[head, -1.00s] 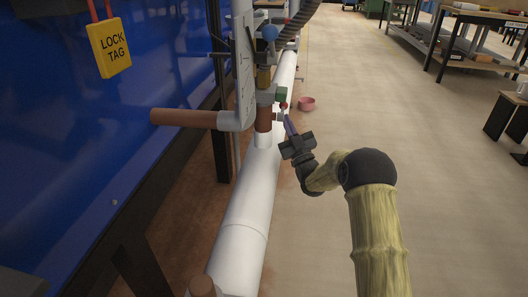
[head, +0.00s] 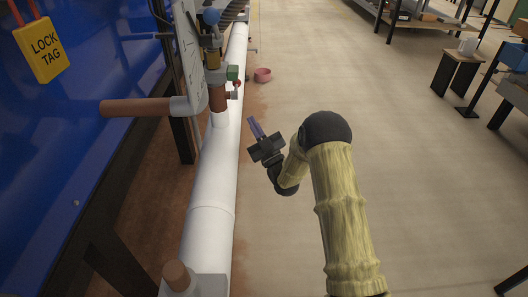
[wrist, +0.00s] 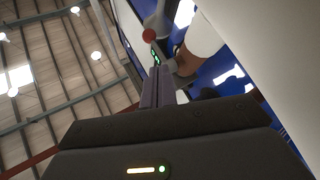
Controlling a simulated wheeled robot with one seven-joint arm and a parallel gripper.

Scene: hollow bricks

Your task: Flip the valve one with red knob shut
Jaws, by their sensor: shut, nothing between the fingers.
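The valve with the red knob (head: 237,83) sits low on the vertical riser above the white pipe, beside a green block (head: 232,73). The red knob also shows in the wrist view (wrist: 149,35), just beyond my fingertips. My gripper (head: 251,121) is shut and empty, its purple fingers pointing up and left toward the riser. In the head view a gap shows between the fingertips and the knob. The closed fingers also show in the wrist view (wrist: 157,80). The valve's lever position is too small to tell.
A yellow lock tag (head: 44,48) hangs at upper left. A pink bowl (head: 263,75) lies on the floor.

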